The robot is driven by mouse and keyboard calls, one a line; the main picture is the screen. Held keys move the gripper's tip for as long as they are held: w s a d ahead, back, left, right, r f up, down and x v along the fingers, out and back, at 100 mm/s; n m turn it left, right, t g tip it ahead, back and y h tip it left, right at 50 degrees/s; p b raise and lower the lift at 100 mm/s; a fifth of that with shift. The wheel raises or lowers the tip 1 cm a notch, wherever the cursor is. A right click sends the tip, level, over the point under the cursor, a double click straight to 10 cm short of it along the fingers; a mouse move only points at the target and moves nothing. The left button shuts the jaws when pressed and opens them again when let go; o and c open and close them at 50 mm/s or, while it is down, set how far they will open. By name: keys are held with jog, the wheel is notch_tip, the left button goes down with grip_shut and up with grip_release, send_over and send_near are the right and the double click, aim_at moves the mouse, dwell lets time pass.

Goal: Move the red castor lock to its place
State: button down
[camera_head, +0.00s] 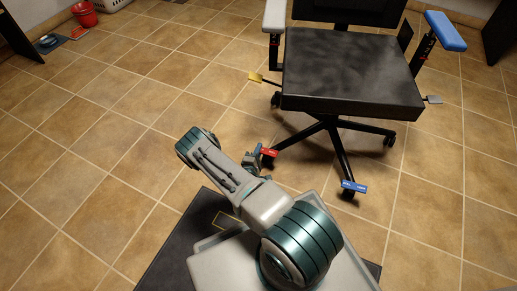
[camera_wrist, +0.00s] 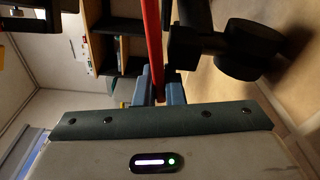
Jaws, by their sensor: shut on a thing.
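The red castor lock (camera_head: 269,152) is a small flat red tab with a light mark, low beside the front-left castor of the black office chair (camera_head: 345,75). My gripper (camera_head: 256,156) is at its left side, close to the floor. In the wrist view the lock is a thin red strip (camera_wrist: 152,45), seen edge-on. It runs down between the two blue-grey fingers of my gripper (camera_wrist: 159,88), which are shut on it. The black castor (camera_wrist: 248,50) is just right of the strip in that view. Whether the lock touches the castor is unclear.
A blue castor lock (camera_head: 354,186) is at the front-right castor. A yellow lever (camera_head: 256,77) and a grey lever (camera_head: 433,99) stick out from the seat sides. A red bucket (camera_head: 84,14) stands at the far left.

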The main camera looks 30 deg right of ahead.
jog(key=c, duration=1.5)
grip_release()
jog(key=shift+s+a+p, duration=0.35)
jog(key=shift+a, duration=0.05)
jog(key=p+v, duration=0.4)
jog(key=v, duration=0.8)
jog(key=shift+s+a, duration=0.25)
jog(key=shift+s, duration=0.05)
